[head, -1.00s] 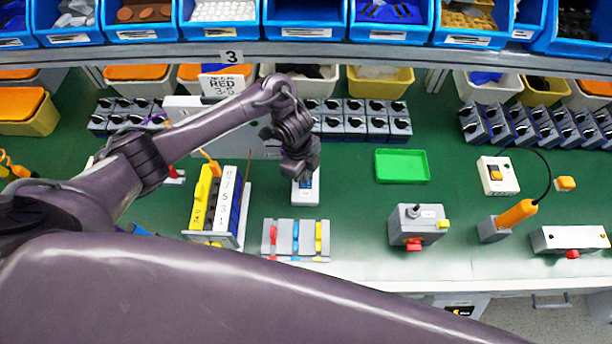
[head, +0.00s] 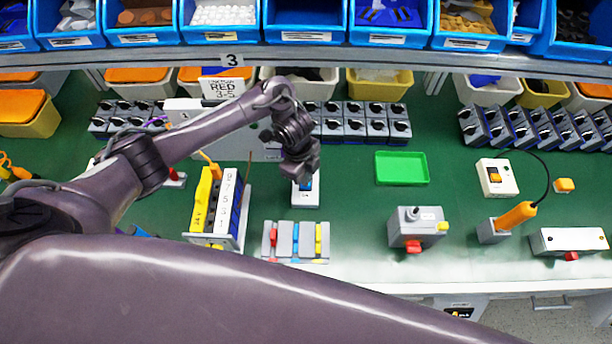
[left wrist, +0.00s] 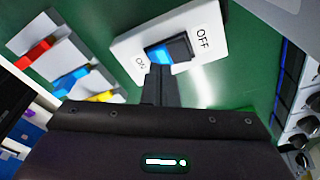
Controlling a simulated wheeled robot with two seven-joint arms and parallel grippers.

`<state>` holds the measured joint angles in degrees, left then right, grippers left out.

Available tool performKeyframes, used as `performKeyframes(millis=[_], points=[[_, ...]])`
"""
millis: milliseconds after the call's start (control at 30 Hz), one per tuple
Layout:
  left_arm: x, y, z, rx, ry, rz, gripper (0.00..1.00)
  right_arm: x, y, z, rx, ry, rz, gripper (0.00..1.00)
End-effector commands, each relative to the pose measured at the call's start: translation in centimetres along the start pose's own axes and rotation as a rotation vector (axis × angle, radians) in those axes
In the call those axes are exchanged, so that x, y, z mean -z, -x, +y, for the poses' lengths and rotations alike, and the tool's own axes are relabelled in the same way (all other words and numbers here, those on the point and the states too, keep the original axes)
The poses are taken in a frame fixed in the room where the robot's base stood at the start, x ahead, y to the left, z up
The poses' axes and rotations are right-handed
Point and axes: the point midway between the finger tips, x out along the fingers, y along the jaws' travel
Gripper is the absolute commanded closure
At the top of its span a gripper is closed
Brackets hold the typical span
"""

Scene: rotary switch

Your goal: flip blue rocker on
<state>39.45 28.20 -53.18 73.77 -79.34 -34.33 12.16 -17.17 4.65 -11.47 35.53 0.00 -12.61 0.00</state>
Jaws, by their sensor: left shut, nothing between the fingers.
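The blue rocker (left wrist: 168,54) sits in a white switch plate (left wrist: 127,46) with ON and OFF labels. In the left wrist view its blue face shows toward the ON label, and its dark side faces OFF. I cannot tell which way it is set. My left gripper (left wrist: 161,72) is shut and empty, with its fingertips at the ON end of the rocker, touching or very close. In the head view the gripper (head: 302,176) is over the far part of the white switch box (head: 305,198) and hides part of the rocker. My right gripper is not in view.
A block with red, blue and yellow switches (head: 296,240) stands just in front. A yellow and blue unit (head: 217,205) stands to the left. Grey switch boxes (head: 366,121) line the back. A green tray (head: 402,168) lies to the right, with clear green mat between.

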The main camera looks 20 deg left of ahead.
Motion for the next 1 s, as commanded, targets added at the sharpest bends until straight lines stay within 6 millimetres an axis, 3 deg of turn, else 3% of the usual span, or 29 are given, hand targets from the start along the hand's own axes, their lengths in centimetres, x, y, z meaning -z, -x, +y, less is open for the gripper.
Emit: performKeyframes(millis=[33, 633, 1000], points=[[0.1, 0.9, 0.0, 0.000, 0.000, 0.000, 1.00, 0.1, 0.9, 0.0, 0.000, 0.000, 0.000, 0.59], [0.8, 5.6, 0.0, 0.001, 0.000, 0.000, 1.00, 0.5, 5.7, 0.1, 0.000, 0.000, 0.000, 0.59], [0.9, 5.8, 0.0, 0.000, 0.000, 0.000, 1.00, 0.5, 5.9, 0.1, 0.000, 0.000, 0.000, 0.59]])
